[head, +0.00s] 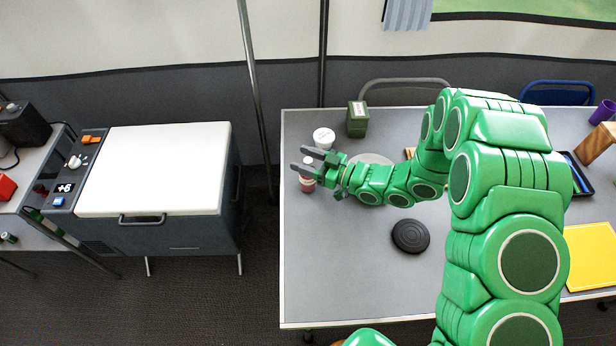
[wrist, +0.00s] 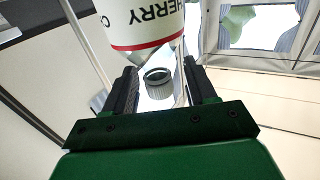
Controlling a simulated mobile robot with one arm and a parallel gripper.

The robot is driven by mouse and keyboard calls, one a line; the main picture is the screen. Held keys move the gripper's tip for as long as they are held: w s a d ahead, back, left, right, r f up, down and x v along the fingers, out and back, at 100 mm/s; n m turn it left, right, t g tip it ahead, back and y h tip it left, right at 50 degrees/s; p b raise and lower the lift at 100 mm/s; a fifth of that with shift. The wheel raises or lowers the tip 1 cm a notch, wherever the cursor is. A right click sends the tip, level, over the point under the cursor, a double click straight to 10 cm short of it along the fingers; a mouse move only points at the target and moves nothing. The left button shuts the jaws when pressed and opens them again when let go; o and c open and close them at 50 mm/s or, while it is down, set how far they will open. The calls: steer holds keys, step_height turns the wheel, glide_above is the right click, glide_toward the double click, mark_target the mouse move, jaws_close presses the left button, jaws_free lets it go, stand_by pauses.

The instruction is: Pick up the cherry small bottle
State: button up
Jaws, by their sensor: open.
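The cherry small bottle (wrist: 145,22) fills the top of the wrist view. It has a white body with "CHERRY" lettering, a red stripe, a tapering shoulder and a grey ribbed cap. In the head view, part of the bottle (head: 308,184) shows at the table's left edge, beside and below my fingertips. My gripper (head: 307,161) is open there. In the wrist view, my gripper (wrist: 164,82) has its two dark fingers on either side of the cap, with gaps visible. The rest of the bottle is out of the wrist frame.
On the grey table (head: 350,290), a white round-topped container (head: 323,138) stands just behind my gripper. A green canister (head: 357,118) stands behind it to the right. A black disc (head: 410,236) lies toward the front. The front left of the table is clear. A white-lidded cooler (head: 155,170) stands left.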

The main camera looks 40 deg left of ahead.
steer(key=shift+s+a, duration=0.15)
steer(key=shift+a, duration=0.3)
jaws_close()
